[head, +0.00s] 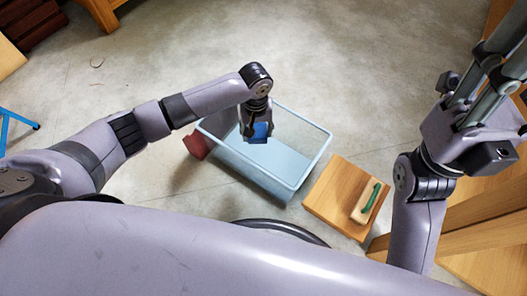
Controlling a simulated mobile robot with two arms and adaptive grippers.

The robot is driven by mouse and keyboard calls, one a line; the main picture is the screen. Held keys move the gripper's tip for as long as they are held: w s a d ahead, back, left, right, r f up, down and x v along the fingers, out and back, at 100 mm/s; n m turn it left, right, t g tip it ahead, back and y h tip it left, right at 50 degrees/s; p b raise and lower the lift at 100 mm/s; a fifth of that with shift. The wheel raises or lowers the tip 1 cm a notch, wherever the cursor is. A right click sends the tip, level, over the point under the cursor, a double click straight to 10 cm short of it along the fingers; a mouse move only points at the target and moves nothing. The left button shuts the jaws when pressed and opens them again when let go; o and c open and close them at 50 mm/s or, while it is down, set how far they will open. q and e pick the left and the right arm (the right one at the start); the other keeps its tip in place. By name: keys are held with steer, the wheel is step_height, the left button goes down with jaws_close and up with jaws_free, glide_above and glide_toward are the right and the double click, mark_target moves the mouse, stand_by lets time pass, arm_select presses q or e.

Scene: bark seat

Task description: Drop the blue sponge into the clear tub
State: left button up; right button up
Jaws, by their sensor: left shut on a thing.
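The blue sponge (260,131) is held in my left gripper (256,121), which is shut on it and points down. The gripper covers the sponge's upper part. The clear tub (310,165) stands on the floor, a pale bluish open box. In the head view the sponge shows inside the tub's outline, towards its far left part. Its exact height against the rim is hard to tell. My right gripper (505,62) is at the upper right, away from the tub, with its fingers pointing up and partly cut off by the frame edge.
A red block (197,144) is at the tub's left side. A wooden stool or box (330,196) stands right of the tub and bears a brush with a green handle (371,197). Wooden furniture (480,215) is at the right. The grey floor beyond the tub is mostly clear.

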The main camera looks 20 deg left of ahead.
arm_select(q)
steer(key=shift+f, duration=0.15)
steer(key=o, duration=1)
step_height(320, 180, up, 12)
stand_by(0.3)
stand_by(0.4)
